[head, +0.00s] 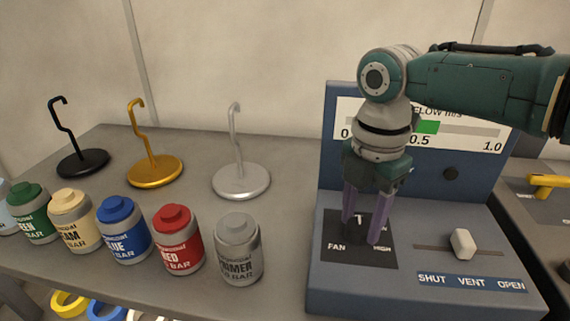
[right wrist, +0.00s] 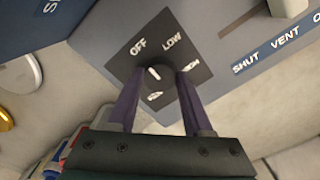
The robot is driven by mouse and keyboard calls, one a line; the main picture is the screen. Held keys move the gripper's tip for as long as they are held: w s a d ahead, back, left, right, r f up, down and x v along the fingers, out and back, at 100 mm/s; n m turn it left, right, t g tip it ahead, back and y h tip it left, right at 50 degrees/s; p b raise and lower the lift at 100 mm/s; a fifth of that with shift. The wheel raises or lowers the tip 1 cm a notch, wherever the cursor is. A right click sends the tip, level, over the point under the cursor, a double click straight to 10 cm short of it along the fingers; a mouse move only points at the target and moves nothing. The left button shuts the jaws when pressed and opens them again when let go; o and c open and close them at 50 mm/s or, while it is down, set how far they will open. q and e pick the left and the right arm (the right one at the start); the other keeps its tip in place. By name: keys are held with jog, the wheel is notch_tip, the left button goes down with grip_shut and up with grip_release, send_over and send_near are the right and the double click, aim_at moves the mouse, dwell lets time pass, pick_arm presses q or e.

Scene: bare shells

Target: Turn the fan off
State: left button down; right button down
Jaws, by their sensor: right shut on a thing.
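The fan knob (right wrist: 155,75) is a dark dial with a white mark, on a black plate (right wrist: 194,46) with OFF, LOW and other partly hidden words. In the right wrist view its mark slants up and left, toward the OFF side; I cannot tell whether it is exactly at OFF. My right gripper (head: 366,239) points down with its purple fingers on either side of the knob, shut on it. In the head view the fingers partly hide the knob and plate. My left gripper is not in view.
The blue console (head: 335,290) has a flow gauge (head: 480,130), partly hidden by my arm, with green near 0.5. A white vent slider (head: 463,243) stands right of the knob. Several paint cans, including a grey one (head: 239,255), and hook stands (head: 241,180) occupy the bench at left.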

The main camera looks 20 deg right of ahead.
aim_at(360, 225)
jog(key=shift+a+r, duration=0.1)
dwell(0.3)
jog(key=shift+c, duration=1.5)
grip_release()
notch_tip(360, 225, up, 10)
jog(key=shift+p, duration=0.45)
